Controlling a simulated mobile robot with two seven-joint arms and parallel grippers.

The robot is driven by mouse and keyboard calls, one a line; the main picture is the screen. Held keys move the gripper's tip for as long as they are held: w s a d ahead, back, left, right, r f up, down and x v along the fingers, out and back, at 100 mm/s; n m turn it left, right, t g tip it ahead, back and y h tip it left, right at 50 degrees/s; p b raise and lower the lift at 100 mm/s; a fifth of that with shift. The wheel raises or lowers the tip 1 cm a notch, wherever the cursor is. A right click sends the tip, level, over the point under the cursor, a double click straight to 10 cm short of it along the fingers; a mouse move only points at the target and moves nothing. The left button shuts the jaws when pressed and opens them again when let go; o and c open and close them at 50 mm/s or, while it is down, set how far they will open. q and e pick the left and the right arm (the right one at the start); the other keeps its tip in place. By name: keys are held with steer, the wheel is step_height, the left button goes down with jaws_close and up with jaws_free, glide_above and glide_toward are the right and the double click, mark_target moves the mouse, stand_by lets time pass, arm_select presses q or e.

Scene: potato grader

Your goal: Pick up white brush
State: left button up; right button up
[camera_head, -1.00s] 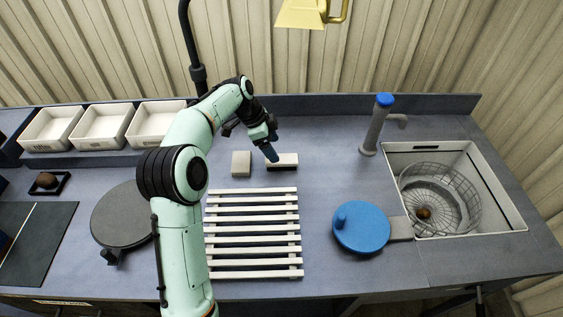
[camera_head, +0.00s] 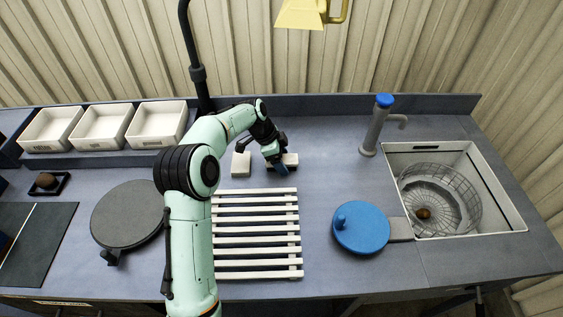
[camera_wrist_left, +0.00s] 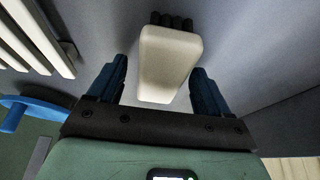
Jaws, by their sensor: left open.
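The white brush (camera_head: 291,159) lies on the counter behind the slatted rack, partly hidden by my left gripper in the head view. In the left wrist view the white brush (camera_wrist_left: 168,62) shows a pale block with dark bristles at its far end. My left gripper (camera_head: 282,169) is at the brush. In the left wrist view its blue fingers (camera_wrist_left: 157,85) stand open, one on each side of the brush, with a gap on both sides. My right gripper is not in view.
A pale block (camera_head: 241,164) lies just left of the brush. The white slatted rack (camera_head: 255,240) is in front. A blue lid with a knob (camera_head: 362,228), a grey tap (camera_head: 373,130) and a sink (camera_head: 500,205) are to the right. The counter between brush and tap is clear.

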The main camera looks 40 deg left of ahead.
arm_select(q)
steer(key=shift+f, duration=0.25)
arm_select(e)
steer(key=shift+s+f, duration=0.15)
arm_select(q)
steer(key=c, duration=1.1)
steer(key=shift+r, duration=0.2)
step_height(320, 180, up, 10)
steer(key=shift+r+p, duration=0.1)
steer(key=shift+p, duration=0.35)
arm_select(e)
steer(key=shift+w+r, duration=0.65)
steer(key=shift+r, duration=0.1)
arm_select(q)
steer(key=shift+o, duration=1.2)
steer(key=shift+c, duration=0.4)
